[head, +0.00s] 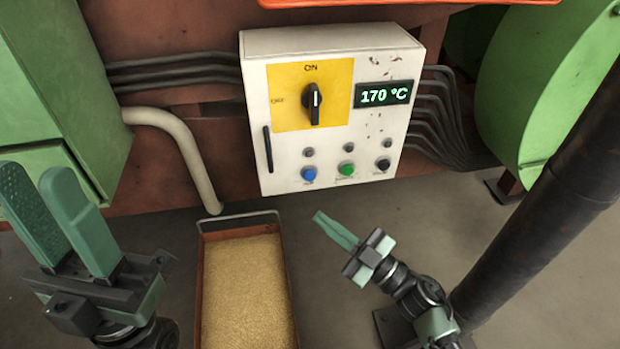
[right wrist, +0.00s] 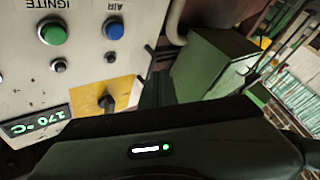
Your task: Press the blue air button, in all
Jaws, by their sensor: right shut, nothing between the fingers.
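The blue air button (head: 309,174) is at the lower left of the white control box (head: 285,120), left of a green button (head: 346,169) and a black one (head: 383,164). In the right wrist view the blue button (right wrist: 114,27) sits under the label AIR, beside the green button (right wrist: 53,33) labelled IGNITE. My right gripper (head: 335,230) is shut and empty, below and in front of the box, apart from the buttons. My left gripper (head: 48,215) is open and empty at the far left, its two green fingers pointing up.
The box has a black rotary switch (head: 314,104) on a yellow plate and a display (head: 384,94) reading 170 °C. A red tray (head: 199,290) of grainy tan material lies below. A dark post (head: 540,210) stands at the right. A green cabinet (head: 50,90) is at the left.

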